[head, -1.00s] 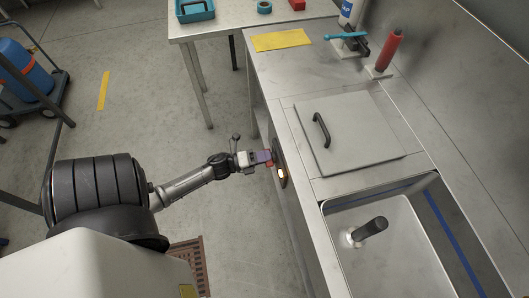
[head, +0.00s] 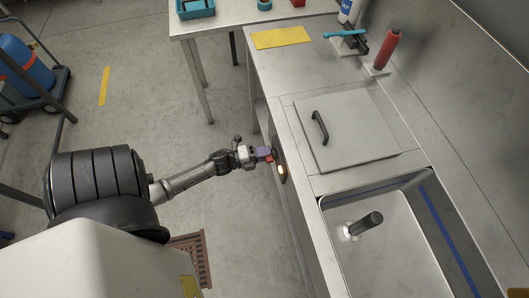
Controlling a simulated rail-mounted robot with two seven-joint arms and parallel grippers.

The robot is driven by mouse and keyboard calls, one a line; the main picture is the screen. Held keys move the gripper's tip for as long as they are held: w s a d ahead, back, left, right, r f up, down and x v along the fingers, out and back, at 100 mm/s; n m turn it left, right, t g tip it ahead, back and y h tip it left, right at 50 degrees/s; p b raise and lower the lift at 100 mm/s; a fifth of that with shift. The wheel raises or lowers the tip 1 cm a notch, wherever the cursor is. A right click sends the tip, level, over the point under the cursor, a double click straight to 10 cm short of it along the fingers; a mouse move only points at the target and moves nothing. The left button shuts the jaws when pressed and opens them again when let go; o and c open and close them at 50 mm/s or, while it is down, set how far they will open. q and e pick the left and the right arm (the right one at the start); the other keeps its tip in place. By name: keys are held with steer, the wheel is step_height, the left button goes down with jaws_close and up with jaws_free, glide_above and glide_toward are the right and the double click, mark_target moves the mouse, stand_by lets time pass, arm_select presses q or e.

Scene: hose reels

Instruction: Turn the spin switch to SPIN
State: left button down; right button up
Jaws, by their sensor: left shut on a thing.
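The spin switch is on a dark control plate (head: 281,168) on the front face of the steel counter, with a lit amber light (head: 283,170) on it. My left gripper (head: 266,154) is at the upper part of this plate. It is shut on a small red part there, which I take to be the switch knob (head: 269,157). The fingers hide most of the knob, and its setting and any lettering cannot be read. My right gripper is not in view.
The steel counter (head: 280,85) carries a square lid (head: 345,130) with a black handle. A sink basin (head: 385,265) with a dark upright piece is nearer. A red bottle (head: 387,50) and a yellow cloth (head: 281,38) are further back.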

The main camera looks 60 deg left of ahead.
arm_select(q)
steer(key=c, duration=1)
jaws_free()
steer(key=shift+c, duration=0.2)
steer(key=p+v, duration=0.1)
steer(key=v, duration=1.2)
steer(key=shift+s, duration=0.4)
